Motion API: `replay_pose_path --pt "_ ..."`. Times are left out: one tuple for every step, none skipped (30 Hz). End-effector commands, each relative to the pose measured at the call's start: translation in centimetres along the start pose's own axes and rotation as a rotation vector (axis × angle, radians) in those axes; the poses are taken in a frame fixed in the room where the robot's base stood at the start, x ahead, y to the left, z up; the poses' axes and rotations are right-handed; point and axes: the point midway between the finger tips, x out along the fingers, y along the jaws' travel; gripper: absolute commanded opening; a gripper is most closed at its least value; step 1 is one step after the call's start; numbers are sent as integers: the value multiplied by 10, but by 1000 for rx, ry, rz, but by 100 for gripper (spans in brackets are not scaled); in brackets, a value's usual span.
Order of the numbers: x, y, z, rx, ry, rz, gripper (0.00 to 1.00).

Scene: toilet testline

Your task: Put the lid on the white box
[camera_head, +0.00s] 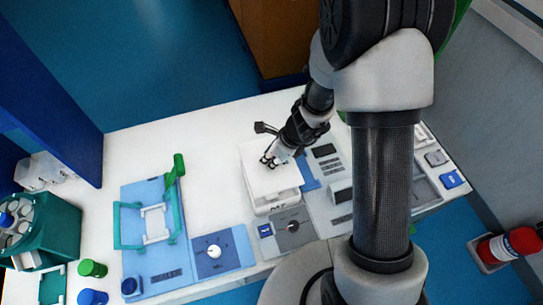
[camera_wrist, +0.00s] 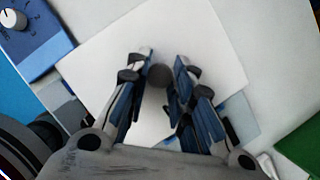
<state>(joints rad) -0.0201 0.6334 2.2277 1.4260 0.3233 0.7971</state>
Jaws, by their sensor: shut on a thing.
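The white lid (camera_head: 261,181) is a flat square with a dark round knob (camera_wrist: 158,76), seen in the wrist view. My gripper (camera_head: 270,161) is shut on the knob from above, one finger on each side. The lid lies over the white box (camera_head: 272,206), whose front wall shows below the lid's edge in the head view. I cannot tell whether the lid rests on the box or hangs slightly above it. The lid (camera_wrist: 208,55) covers the inside of the box in the wrist view.
Right of the box are grey device panels (camera_head: 330,165). In front is a grey dial panel (camera_head: 292,228); a blue dial panel (camera_head: 222,252) and a blue board with a green frame (camera_head: 150,235) stand left. The white table (camera_head: 212,165) is bare left of the box.

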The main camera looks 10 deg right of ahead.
Motion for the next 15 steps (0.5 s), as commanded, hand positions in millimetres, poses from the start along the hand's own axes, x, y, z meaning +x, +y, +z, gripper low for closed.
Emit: replay_pose_path --pt "2 0 -1 0 0 0 0" --pt "3 0 -1 0 0 0 0" --pt "5 0 -2 0 0 0 0" --pt "7 0 -3 0 0 0 0" --pt "9 0 -4 0 0 0 0" --pt "11 0 -5 0 0 0 0" --pt "14 0 -6 0 0 0 0" --pt "16 0 -7 0 0 0 0" --pt "19 0 -8 -1 0 0 0" --pt "22 0 -9 -1 0 0 0" --pt "25 0 -10 -1 0 0 0" --pt "29 0 -12 -2 0 0 0" --pt "32 0 -13 -2 0 0 0" --pt "34 0 -14 -2 0 0 0" --pt "38 0 -16 -2 0 0 0"
